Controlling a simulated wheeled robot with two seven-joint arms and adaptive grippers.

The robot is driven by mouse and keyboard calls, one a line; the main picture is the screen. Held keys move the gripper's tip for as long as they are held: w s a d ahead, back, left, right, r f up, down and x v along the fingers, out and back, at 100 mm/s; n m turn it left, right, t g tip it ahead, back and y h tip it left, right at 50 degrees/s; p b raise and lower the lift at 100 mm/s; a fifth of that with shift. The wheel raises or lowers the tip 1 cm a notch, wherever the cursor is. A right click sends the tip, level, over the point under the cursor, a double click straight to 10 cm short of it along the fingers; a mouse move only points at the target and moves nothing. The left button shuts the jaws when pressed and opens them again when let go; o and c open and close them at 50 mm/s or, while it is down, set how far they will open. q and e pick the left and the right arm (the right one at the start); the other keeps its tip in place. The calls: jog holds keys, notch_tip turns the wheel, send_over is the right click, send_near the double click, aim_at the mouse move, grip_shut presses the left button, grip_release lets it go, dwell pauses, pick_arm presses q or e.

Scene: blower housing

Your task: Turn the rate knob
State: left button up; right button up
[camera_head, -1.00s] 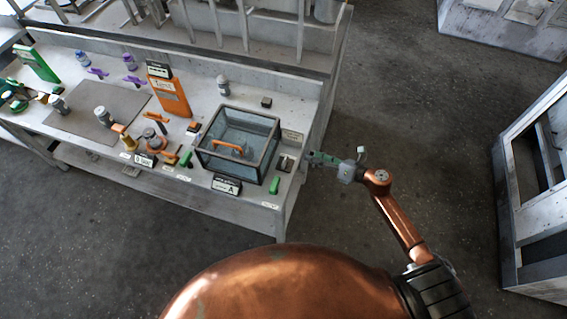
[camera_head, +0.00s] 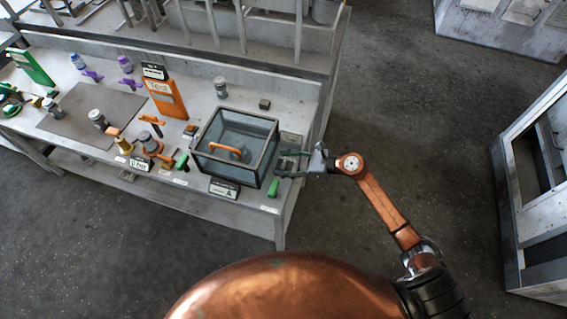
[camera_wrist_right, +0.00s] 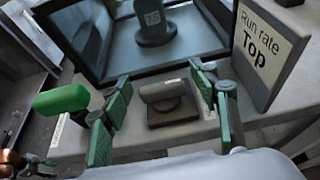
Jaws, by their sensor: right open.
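The rate knob (camera_wrist_right: 166,95) is a grey bar-shaped knob on a dark square base, seen in the right wrist view. It sits on the bench beside the glass box. My right gripper (camera_wrist_right: 160,108) is open, its green fingers on either side of the knob with gaps to it. In the head view my right gripper (camera_head: 292,164) reaches over the bench's right end and covers most of the knob. The "Run rate Top" sign (camera_wrist_right: 265,45) stands behind and right of the knob. My left gripper is not in view.
A dark-framed glass box (camera_head: 235,178) stands just left of the knob. A green handle (camera_wrist_right: 62,98) is close by on the left in the wrist view. An orange board (camera_head: 166,98) and several small fittings stand further left. The floor right of the bench is clear.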

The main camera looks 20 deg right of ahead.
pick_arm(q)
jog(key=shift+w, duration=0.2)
pick_arm(e)
jog(key=shift+c, duration=0.4)
